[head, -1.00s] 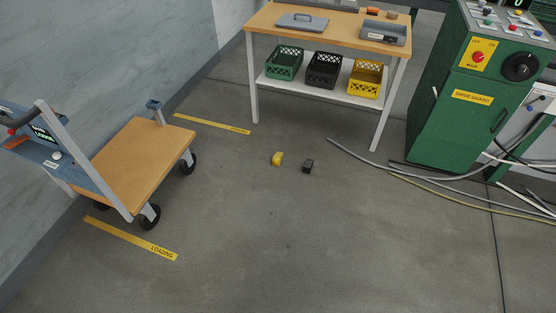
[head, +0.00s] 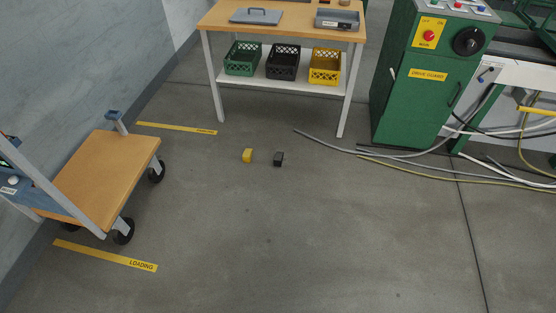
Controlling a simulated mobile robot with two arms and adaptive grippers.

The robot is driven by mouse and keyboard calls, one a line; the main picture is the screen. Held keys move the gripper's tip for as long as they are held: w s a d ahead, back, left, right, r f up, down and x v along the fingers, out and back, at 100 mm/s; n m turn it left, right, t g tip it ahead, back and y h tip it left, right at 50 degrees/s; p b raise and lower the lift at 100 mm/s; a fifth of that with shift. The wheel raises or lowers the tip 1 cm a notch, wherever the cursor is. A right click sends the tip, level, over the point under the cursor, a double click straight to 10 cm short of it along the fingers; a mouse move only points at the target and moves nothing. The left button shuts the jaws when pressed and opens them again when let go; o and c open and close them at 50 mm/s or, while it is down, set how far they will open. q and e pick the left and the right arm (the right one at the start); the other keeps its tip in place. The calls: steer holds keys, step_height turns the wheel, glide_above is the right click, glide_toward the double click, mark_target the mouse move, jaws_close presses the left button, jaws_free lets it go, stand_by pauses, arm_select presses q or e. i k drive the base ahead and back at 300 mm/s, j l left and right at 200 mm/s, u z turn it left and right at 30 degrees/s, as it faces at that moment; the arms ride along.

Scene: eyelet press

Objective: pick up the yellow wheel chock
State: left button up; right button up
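The yellow wheel chock (head: 248,156) is a small yellow block on the grey floor, near the middle of the head view. It lies in front of the workbench, with a similar dark block (head: 279,159) a short gap to its right. Nothing covers it. Neither of my grippers shows in the head view.
A cart with a wooden deck (head: 98,170) stands at the left by yellow floor strips (head: 105,255). A workbench (head: 285,18) with crates on its shelf is behind. Cables (head: 400,162) trail on the floor by the green machine cabinet (head: 420,90). The front floor is clear.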

mark_target(247, 155)
steer(key=i+u, duration=0.3)
steer(key=u, duration=0.15)
steer(key=i+l+u, duration=0.25)
steer(key=u, duration=0.2)
